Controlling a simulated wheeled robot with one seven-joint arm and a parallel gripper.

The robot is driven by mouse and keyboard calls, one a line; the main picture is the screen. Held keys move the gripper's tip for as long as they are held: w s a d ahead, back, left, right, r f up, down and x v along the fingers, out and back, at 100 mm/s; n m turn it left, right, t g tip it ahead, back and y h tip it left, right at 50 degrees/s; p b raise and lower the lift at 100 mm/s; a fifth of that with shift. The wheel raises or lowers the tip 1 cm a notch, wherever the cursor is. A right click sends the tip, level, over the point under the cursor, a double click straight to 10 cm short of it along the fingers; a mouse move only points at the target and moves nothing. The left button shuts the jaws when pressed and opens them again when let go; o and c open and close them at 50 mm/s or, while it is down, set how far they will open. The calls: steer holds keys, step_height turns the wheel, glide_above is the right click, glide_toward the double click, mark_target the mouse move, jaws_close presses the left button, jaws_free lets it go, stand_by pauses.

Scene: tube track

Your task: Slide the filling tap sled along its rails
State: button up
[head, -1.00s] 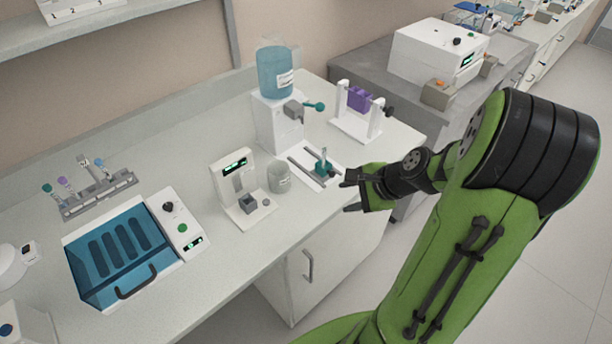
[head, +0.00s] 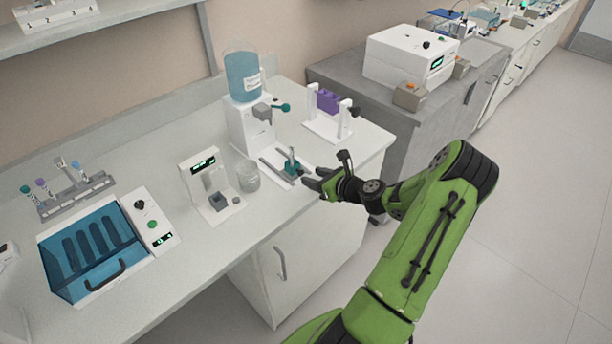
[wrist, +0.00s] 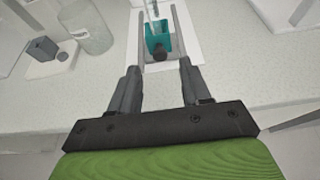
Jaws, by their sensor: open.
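The teal filling tap sled (head: 293,167) sits between two grey rails (head: 276,171) on a white base, in front of the liquid dispenser (head: 252,127). In the wrist view the sled (wrist: 158,36) carries a clear upright tube, with a dark round knob (wrist: 159,53) on its near side. My gripper (head: 313,178) is at the bench's front edge, just short of the sled. In the wrist view its open fingers (wrist: 158,72) point at the sled, with the knob ahead of the gap between them. Nothing is between the fingers.
A glass beaker (head: 248,176) and a small white device with a display (head: 207,181) stand left of the rails. A purple rack on a white stand (head: 328,121) is at the right. A blue-lidded box (head: 90,250) is further left. The floor at right is clear.

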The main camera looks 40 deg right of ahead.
mark_target(302, 173)
steer(key=x, duration=0.4)
steer(key=shift+w+f, duration=0.1)
steer(key=shift+w, duration=0.05)
jaws_close()
